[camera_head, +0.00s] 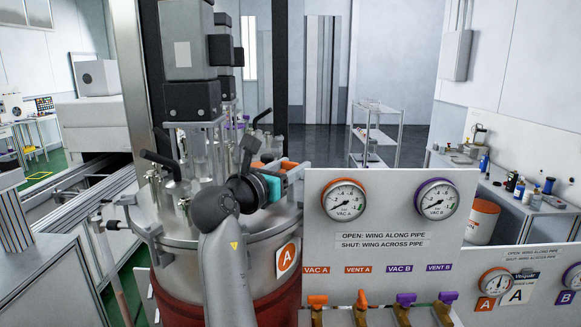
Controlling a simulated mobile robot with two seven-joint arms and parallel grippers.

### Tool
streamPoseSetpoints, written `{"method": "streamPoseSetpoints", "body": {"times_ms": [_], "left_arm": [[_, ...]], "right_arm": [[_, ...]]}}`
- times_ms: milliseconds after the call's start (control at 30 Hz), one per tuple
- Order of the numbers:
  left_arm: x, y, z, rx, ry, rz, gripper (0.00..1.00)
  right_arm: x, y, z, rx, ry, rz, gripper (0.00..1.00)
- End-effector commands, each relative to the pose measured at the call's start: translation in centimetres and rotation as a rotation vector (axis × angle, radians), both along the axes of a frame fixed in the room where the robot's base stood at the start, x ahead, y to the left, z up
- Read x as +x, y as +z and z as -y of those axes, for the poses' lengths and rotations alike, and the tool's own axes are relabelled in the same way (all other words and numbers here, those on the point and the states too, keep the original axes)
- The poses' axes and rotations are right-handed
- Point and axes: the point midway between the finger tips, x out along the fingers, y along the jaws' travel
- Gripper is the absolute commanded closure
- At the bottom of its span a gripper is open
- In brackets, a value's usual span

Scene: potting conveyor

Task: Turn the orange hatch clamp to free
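An orange piece (289,165), seemingly the hatch clamp, shows at the right rim of the steel vessel lid, just behind my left gripper (288,176). My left arm comes up from the bottom middle, and its dark wrist with a teal band covers part of the lid and the clamp. The fingertips are small and partly hidden against the orange piece, so I cannot tell whether they touch it or how far they are apart. The clamp's full shape and angle are hidden. My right gripper is not in view.
The steel vessel (180,233) carries an orange "A" label (287,257) and several dark-handled clamps. A gauge panel (390,238) stands close at the right, with orange and purple valves below. A tall motor column (188,50) rises above the lid. A shelf trolley (374,135) stands behind.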

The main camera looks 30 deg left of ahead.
Motion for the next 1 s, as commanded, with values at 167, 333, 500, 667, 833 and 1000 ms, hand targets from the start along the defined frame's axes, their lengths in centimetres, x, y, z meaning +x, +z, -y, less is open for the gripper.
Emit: {"method": "streamPoseSetpoints", "body": {"times_ms": [167,333,500,667,833,1000], "left_arm": [[-0.02,-0.02,0.00,0.000,0.000,-0.001,0.82],[-0.02,-0.03,0.00,0.000,0.000,-0.001,1.00],[-0.01,-0.04,-0.05,0.002,-0.008,-0.001,1.00],[0.05,-0.09,-0.17,0.006,-0.066,-0.001,1.00],[0.05,-0.15,-0.13,0.007,-0.158,-0.002,1.00],[0.05,-0.20,-0.05,0.005,-0.232,-0.003,1.00]], "right_arm": [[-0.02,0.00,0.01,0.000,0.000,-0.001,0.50],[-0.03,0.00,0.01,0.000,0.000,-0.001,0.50],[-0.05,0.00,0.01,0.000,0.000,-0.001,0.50],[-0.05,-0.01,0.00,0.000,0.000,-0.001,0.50],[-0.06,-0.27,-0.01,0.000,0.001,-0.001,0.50],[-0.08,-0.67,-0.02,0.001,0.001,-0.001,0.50]]}}
